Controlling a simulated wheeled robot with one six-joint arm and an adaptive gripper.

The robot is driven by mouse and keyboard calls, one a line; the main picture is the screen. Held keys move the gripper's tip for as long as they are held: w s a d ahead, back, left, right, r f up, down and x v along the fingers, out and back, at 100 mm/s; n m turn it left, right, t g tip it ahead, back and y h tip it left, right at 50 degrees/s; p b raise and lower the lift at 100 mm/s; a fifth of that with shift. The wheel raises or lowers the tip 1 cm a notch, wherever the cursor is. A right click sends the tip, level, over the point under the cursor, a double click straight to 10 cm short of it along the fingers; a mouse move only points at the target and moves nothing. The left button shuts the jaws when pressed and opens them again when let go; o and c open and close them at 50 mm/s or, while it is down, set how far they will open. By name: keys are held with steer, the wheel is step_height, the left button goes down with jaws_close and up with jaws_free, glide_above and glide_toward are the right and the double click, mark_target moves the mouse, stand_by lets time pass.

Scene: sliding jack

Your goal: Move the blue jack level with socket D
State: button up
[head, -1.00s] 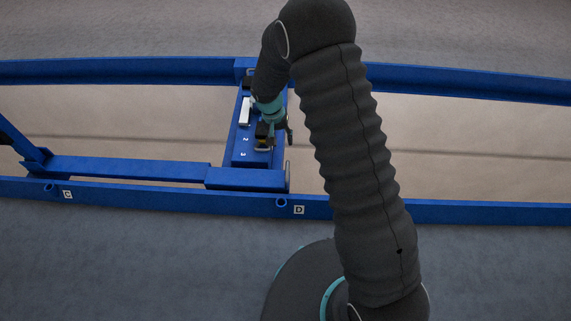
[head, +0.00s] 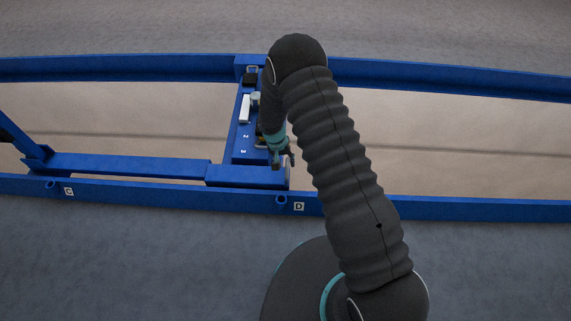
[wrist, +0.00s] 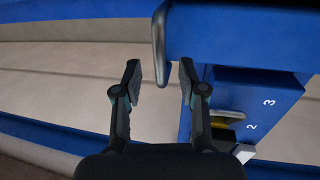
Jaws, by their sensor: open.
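The blue jack (head: 243,175) spans the frame between the far and near rails, with a white block and the numbers 2 and 3 on top. Its near right end is close to socket D (head: 282,199), beside the D label (head: 299,206) on the near rail. My gripper (head: 284,161) is over the near right part of the jack. In the wrist view my gripper (wrist: 160,76) is open, and an upright grey metal handle (wrist: 159,45) on the jack's end lies between and just beyond the fingertips. I cannot tell whether they touch it.
Socket C (head: 51,185) with its label is at the left on the near rail (head: 420,211). The far rail (head: 130,69) runs behind. A blue side beam (head: 130,168) reaches left from the jack. The beige floor to its right is clear.

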steer(key=shift+d+f, duration=0.25)
steer(key=shift+f, duration=0.9)
jaws_close()
